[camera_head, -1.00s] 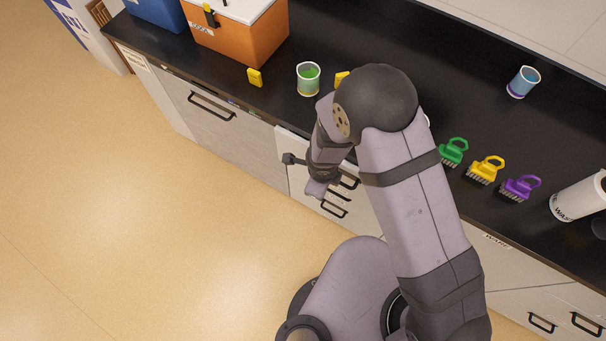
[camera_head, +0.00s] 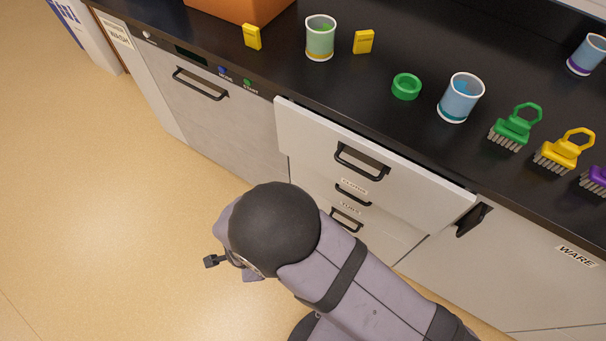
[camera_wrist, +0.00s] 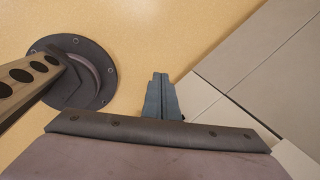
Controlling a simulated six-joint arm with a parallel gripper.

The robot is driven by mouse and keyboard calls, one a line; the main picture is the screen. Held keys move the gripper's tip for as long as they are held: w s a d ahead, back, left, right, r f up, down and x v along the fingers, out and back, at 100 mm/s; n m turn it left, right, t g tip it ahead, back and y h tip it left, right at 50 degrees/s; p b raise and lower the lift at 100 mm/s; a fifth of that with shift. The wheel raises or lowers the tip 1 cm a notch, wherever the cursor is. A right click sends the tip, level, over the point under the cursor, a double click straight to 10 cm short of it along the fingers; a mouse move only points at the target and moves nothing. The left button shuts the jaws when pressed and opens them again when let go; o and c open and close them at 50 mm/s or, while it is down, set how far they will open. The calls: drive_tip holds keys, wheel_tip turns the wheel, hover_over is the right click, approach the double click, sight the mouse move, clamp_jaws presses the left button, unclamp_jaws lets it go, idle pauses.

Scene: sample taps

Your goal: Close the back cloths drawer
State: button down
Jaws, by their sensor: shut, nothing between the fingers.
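The drawer stack stands under the counter in the head view. Its wide top drawer (camera_head: 315,150) has a pale front and a black handle, and seems to stand slightly proud of the fronts beside it. A label under the top handle is too small to read surely, so I cannot tell whether this is the cloths drawer. Lower drawers with black handles (camera_head: 352,195) show beneath, partly behind my arm. My gripper (camera_wrist: 159,80) is shut and empty in the wrist view, over the floor and apart from the pale fronts at the right.
On the dark counter are a green-filled beaker (camera_head: 320,38), a blue-filled beaker (camera_head: 461,98), a green ring (camera_head: 406,86), yellow blocks (camera_head: 252,37) and brushes (camera_head: 515,128). A dishwasher-like front (camera_head: 190,105) is left of the drawers. The floor (camera_head: 90,230) is clear.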

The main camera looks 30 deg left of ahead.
drive_tip(key=s+a+f+n+t+b, duration=0.1)
drive_tip(key=s+f+b, duration=0.1)
drive_tip(key=f+b, duration=0.2)
drive_tip(key=s+a+f+n+b, duration=0.1)
drive_tip(key=s+f+b, duration=0.1)
drive_tip(key=f+b, duration=0.15)
drive_tip(key=m+t+h+b, duration=0.2)
drive_tip(key=m+t+b, duration=0.2)
drive_tip(key=m+t, duration=0.85)
approach(311, 151)
drive_tip(key=w+t, duration=0.1)
drive_tip(key=w, duration=0.1)
drive_tip(key=w+f+n, duration=0.1)
drive_tip(key=w, duration=0.1)
drive_tip(key=w+f+n+t, duration=0.1)
drive_tip(key=w, duration=0.1)
drive_tip(key=shift+f+n+t, duration=0.25)
drive_tip(key=shift+t, duration=0.1)
drive_tip(key=shift+w, duration=0.1)
drive_tip(key=shift+w, duration=0.1)
